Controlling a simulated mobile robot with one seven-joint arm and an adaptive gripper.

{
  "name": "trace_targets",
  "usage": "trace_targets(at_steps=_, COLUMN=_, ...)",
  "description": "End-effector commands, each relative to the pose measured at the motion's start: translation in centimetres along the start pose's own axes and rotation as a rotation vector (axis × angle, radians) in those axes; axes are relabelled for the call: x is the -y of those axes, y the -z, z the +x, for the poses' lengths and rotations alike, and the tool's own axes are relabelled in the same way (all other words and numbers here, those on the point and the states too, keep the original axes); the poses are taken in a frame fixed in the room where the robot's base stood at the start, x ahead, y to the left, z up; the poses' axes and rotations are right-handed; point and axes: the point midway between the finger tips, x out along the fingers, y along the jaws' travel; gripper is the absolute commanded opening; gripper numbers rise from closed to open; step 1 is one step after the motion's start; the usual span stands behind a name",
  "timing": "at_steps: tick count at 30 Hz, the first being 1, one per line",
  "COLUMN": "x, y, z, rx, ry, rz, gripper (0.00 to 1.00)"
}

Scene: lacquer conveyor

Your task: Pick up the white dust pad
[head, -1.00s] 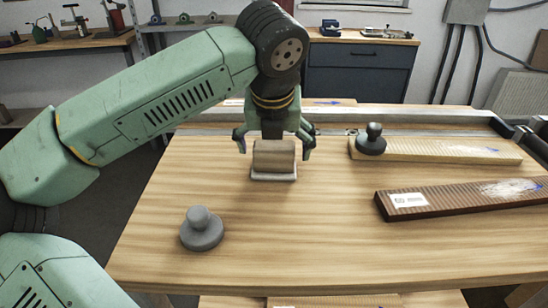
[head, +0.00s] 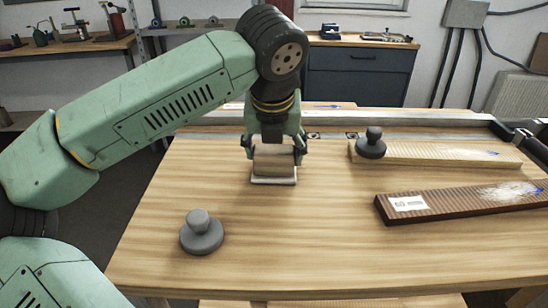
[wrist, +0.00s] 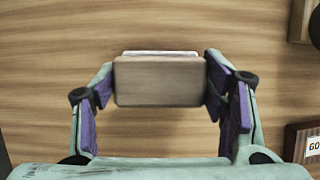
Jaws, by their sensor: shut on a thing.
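The white dust pad (head: 273,181) is a flat white base under a blocky tan wooden handle (head: 275,163). It rests on the wooden table near the middle, and I see no gap under it. In the wrist view, the handle (wrist: 160,82) covers most of the pad, with a thin white strip (wrist: 160,53) showing along its top edge. My gripper (head: 274,152) points down over the pad, its fingers closed on the two sides of the handle. In the wrist view, a purple-padded finger stands against each end of the handle.
A grey knobbed disc (head: 201,235) stands at the front left. A dark knobbed disc (head: 372,146) sits at the left end of a pale plank (head: 440,153). A dark brown plank (head: 450,206) with white dust and a label lies to the right. A metal rail (head: 400,118) runs behind.

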Motion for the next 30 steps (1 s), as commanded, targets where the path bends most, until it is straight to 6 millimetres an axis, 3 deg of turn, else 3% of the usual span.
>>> trace_targets(at_steps=8, x=0.0, y=-0.5, z=-1.1, rx=0.002, ry=-0.001, rz=-0.001, gripper=0.36)
trace_targets(at_steps=13, x=0.0, y=-1.4, z=-3.2, rx=0.002, ry=-0.003, rz=-0.001, gripper=0.36)
trace_targets(at_steps=30, x=-1.2, y=10.7, z=-9.3, rx=0.001, ry=-0.003, rz=-0.001, gripper=0.36)
